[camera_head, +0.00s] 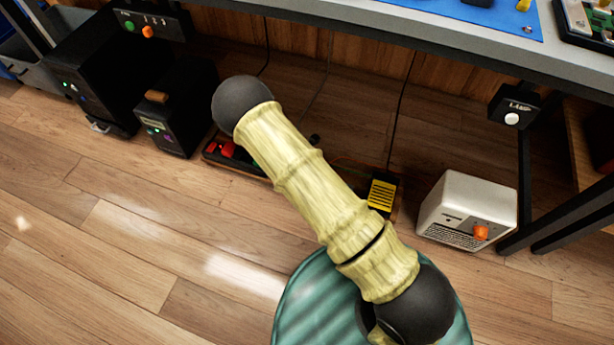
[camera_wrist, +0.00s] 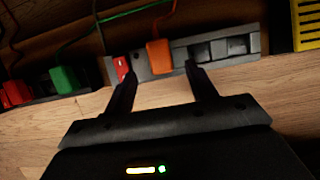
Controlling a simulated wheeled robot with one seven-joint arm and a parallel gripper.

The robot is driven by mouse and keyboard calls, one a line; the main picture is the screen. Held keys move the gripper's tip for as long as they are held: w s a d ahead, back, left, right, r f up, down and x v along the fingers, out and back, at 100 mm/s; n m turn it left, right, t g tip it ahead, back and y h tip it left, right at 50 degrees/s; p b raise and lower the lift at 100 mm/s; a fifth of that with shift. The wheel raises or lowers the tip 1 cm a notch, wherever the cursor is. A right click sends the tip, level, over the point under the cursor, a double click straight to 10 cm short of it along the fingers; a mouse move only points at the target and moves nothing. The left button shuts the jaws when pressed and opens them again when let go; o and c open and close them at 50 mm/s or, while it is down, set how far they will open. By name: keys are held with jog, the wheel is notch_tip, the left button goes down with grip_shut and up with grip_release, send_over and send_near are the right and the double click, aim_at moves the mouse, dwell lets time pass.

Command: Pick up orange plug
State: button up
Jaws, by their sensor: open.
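The orange plug (camera_wrist: 159,57) sits in a grey power strip (camera_wrist: 222,48) in the wrist view, with an orange cord rising from its top. My gripper (camera_wrist: 160,75) is open and empty. Its two dark fingers point toward the strip, the left finger near a red switch (camera_wrist: 122,67) and the right finger to the right of the plug. The plug shows between the fingertips; whether the fingers are level with it I cannot tell. In the head view my arm hides the plug and the gripper.
A green plug (camera_wrist: 64,79) and a red plug (camera_wrist: 15,94) sit further left along the strips. A yellow-faced box (camera_head: 381,194) stands right of the strips, then a white box (camera_head: 468,211). Black boxes (camera_head: 175,108) stand left. The workbench (camera_head: 460,35) overhangs; the front floor is clear.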

jog(key=b+x, duration=0.3)
jog(key=x, duration=0.1)
jog(key=shift+w, duration=0.15)
jog(key=shift+d, duration=0.1)
jog(key=c, duration=1.2)
jog(key=shift+r, duration=0.15)
notch_tip(320, 180, up, 10)
jog(key=p, duration=0.6)
jog(key=shift+p, duration=0.4)
notch_tip(320, 180, up, 14)
jog(key=p, duration=1.4)
jog(key=shift+r+p, duration=0.25)
jog(key=shift+p, duration=0.1)
